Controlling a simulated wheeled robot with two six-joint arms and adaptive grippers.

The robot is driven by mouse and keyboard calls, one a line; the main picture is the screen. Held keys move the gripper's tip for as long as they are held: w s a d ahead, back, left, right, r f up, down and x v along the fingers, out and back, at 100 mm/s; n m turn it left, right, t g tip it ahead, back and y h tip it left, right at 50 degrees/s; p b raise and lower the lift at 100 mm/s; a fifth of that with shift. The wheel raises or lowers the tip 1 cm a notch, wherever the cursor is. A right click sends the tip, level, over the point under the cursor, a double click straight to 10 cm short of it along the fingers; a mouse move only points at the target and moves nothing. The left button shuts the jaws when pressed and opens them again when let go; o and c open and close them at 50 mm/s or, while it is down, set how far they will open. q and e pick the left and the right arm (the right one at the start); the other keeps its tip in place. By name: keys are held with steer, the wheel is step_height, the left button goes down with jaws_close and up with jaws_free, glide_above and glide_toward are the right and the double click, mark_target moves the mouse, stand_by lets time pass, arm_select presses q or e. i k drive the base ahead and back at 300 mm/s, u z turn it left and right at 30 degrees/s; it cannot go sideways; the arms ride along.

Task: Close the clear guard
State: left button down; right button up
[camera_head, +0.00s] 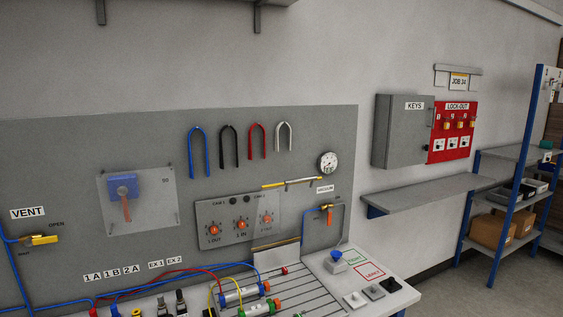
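A clear, square-looking pane (157,215) shows on the grey back panel at the left, around a blue switch box (123,186) with an orange lever (126,210). I cannot tell whether the pane lies in front of the box or behind it. A second pale, see-through pane (272,202) seems to overlap the right part of the knob plate (207,212), by the right-hand orange knob. I cannot tell from this view which pane is the clear guard or how it is hinged. Neither of my grippers is in view.
Hoses and cylinders (240,296) lie on the bench below the panel. A blue push button (337,257) stands at the bench's right. A grey key cabinet (403,132), a red lock-out board (453,132) and a wall shelf (420,193) are at right.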

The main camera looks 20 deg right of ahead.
mark_target(287, 183)
steer(key=z, duration=0.55)
steer(key=i, duration=0.75)
steer(key=z, duration=0.75)
